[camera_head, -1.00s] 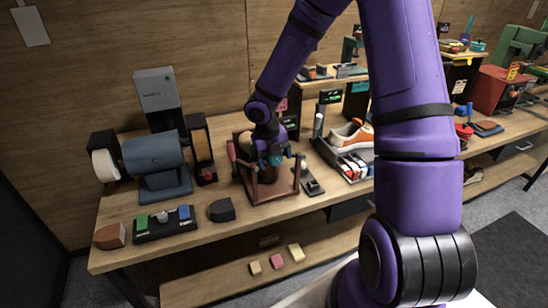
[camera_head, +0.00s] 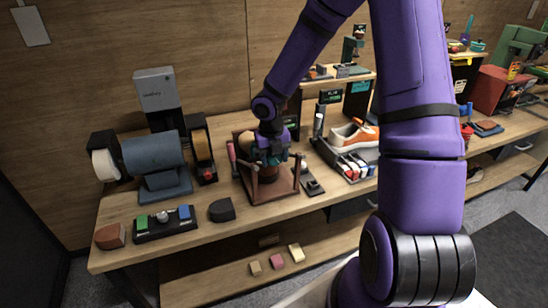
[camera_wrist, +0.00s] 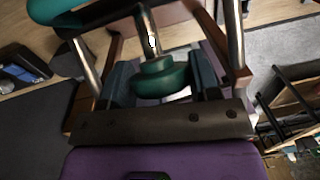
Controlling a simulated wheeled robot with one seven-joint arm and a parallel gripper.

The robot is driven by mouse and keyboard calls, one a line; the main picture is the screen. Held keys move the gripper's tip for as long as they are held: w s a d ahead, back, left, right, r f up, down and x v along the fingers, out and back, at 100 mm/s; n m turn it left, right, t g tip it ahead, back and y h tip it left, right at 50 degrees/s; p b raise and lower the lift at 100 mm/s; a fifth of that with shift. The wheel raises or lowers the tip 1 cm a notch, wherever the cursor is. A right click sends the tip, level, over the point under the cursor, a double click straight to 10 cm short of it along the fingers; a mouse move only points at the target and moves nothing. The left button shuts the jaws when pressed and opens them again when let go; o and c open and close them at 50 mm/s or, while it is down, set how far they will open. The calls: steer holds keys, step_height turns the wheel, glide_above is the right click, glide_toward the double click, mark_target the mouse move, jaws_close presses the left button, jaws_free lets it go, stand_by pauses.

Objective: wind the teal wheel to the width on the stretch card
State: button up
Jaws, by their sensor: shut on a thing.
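My gripper (camera_head: 272,152) is over a brown wooden frame (camera_head: 262,198) on the bench. In the wrist view my gripper (camera_wrist: 160,82) is shut on a round, stepped teal knob (camera_wrist: 163,78), with a dark jaw on each side. A curved teal rim (camera_wrist: 60,8), part of the teal wheel, shows at the top left of the wrist view. Metal rods stand around the knob. In the head view my gripper mostly hides the wheel. I cannot tell which card is the stretch card, and no width is readable.
A small dark card with green marks (camera_head: 290,122) stands just behind the frame. A blue-grey machine (camera_head: 153,155) is at the left. A tray with an orange-and-white shoe (camera_head: 354,135) is at the right. A dark block (camera_head: 221,210) lies in front.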

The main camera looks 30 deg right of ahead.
steer(key=shift+d+m+t+y, duration=0.1)
steer(key=shift+m+t+y, duration=0.3)
steer(key=shift+m+y, duration=0.7)
steer(key=shift+d+m+t+y, duration=0.1)
steer(key=shift+m+t+y, duration=0.4)
steer(key=shift+y, duration=1)
steer(key=shift+a, duration=0.1)
steer(key=o, duration=0.9)
steer(key=shift+r, duration=0.1)
steer(key=v, duration=1)
steer(key=shift+d+r, duration=0.25)
